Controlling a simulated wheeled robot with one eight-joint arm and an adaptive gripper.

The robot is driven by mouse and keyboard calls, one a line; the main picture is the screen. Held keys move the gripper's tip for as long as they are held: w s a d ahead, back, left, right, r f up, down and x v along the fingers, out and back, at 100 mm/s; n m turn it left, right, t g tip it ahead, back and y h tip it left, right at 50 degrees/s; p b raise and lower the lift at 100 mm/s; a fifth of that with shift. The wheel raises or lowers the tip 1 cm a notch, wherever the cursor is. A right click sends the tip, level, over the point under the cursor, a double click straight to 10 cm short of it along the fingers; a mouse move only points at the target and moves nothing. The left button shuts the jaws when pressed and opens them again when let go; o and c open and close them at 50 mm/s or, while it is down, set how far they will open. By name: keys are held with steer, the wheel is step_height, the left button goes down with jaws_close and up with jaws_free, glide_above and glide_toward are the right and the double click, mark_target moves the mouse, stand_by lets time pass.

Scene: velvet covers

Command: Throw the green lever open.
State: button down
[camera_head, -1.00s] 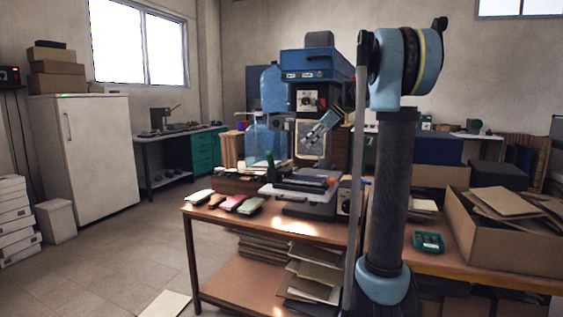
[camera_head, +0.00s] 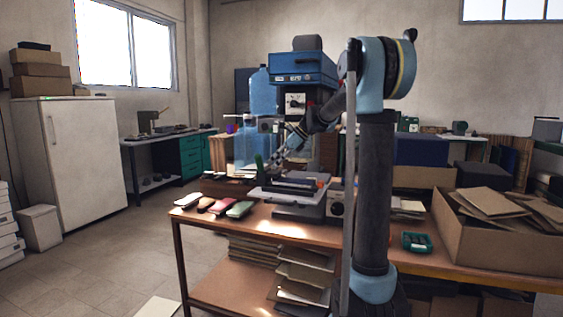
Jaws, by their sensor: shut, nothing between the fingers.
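My gripper (camera_head: 275,161) reaches down and left from my arm, in front of the machine. It is shut and empty.
Several coloured cloth-like items (camera_head: 222,207) lie on the bench's front left. A grey flat device (camera_head: 292,195) sits below my gripper. A blue water bottle (camera_head: 262,92) stands behind. A cardboard box (camera_head: 490,238) is at the right. The floor at left is mostly clear.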

steer(key=shift+w+a, duration=0.1)
steer(key=shift+a, duration=0.5)
